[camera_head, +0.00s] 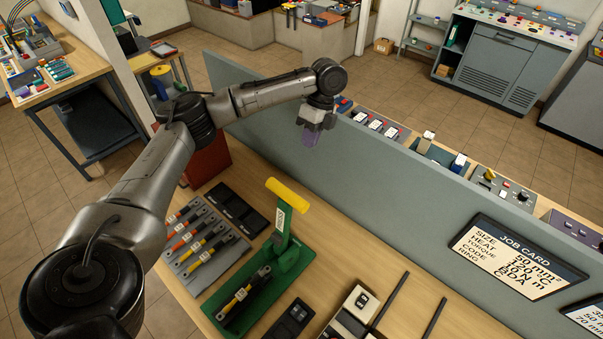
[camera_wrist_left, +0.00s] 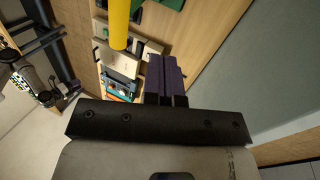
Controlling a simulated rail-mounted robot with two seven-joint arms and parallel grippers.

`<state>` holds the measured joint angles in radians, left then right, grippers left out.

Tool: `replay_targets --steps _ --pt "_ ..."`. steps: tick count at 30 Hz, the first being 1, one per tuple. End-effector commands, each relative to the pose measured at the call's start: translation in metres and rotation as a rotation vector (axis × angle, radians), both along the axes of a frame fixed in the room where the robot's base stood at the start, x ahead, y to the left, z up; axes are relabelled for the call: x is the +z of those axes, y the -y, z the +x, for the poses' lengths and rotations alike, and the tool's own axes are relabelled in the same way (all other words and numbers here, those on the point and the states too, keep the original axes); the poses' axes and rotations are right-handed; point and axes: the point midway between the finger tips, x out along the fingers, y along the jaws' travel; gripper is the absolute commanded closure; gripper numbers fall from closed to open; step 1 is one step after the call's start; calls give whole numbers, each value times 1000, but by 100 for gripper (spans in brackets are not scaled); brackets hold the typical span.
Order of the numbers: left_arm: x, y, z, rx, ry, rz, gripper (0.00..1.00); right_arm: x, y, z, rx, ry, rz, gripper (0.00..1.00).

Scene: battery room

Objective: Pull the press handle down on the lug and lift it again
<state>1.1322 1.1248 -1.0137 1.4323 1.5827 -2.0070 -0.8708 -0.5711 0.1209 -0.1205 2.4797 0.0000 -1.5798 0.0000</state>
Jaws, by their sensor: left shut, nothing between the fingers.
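The green press (camera_head: 287,250) stands on the wooden bench with its yellow handle (camera_head: 287,195) raised and tilted. The yellow handle also shows at the top of the left wrist view (camera_wrist_left: 119,25). My left gripper (camera_head: 309,138) is above and behind the handle in the head view, near the grey panel, and apart from the handle. Its purple fingers (camera_wrist_left: 165,68) are shut and empty. A black and yellow cable piece (camera_head: 245,295) lies in front of the press on a green base. I cannot make out the lug. My right gripper is not in view.
A grey rack (camera_head: 205,245) of cables with coloured bands is left of the press. Black trays (camera_head: 237,213) lie behind it. The grey panel (camera_head: 400,195) runs along the bench's back and carries a job card (camera_head: 515,255). Black rods (camera_head: 390,297) lie at the right front.

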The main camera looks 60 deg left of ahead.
Motion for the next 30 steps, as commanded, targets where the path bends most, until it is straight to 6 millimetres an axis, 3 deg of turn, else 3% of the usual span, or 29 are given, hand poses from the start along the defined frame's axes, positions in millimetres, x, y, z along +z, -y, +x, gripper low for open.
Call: replay_targets --steps 8,21,26,30 --pt "-12 1 -4 -84 5 -26 100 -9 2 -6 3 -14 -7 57" --pt "-73 9 -27 -83 6 -27 100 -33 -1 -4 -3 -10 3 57" --pt "-94 11 -36 -81 5 -23 100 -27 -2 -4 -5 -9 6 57" --pt "-92 16 -54 -82 8 -21 100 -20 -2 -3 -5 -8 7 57"
